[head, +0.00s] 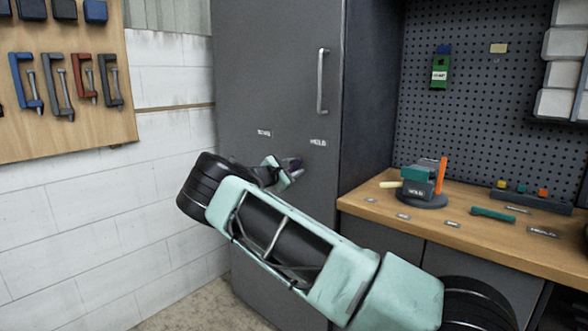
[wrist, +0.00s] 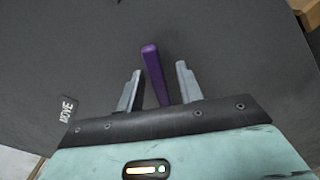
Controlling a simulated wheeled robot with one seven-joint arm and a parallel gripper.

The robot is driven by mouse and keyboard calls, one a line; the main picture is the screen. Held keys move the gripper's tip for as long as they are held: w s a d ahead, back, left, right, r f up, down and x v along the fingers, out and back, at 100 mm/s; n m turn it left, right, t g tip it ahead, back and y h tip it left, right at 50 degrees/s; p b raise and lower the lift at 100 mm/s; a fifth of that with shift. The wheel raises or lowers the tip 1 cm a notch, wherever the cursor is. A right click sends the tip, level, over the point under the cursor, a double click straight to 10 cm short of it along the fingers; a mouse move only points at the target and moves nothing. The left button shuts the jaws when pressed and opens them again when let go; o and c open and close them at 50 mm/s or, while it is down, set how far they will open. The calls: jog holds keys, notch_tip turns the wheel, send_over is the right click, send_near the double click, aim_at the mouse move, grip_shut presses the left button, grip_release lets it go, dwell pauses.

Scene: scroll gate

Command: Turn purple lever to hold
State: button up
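The purple lever (wrist: 153,70) sits on the dark grey cabinet face. In the wrist view it stands between the two fingers of my gripper (wrist: 158,84), with a gap on each side. My gripper is open and does not visibly touch the lever. In the head view my gripper (head: 284,173) is at the cabinet front, and only a small purple bit of the lever (head: 296,163) shows beside it. The HOLD label (head: 318,142) is up and right of the lever. The MOVE label (head: 264,133) is up and left; it also shows in the wrist view (wrist: 67,110).
The tall grey cabinet (head: 270,60) has a vertical handle (head: 322,80). A wooden workbench (head: 460,222) with a vise (head: 421,183) stands to the right, before a pegboard (head: 490,120). A clamp board (head: 70,110) hangs on the left wall. Bare floor shows at lower left.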

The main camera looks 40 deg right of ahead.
jog(key=s+a+b, duration=0.1)
jog(key=a, duration=1.6)
jog(key=shift+s, duration=0.15)
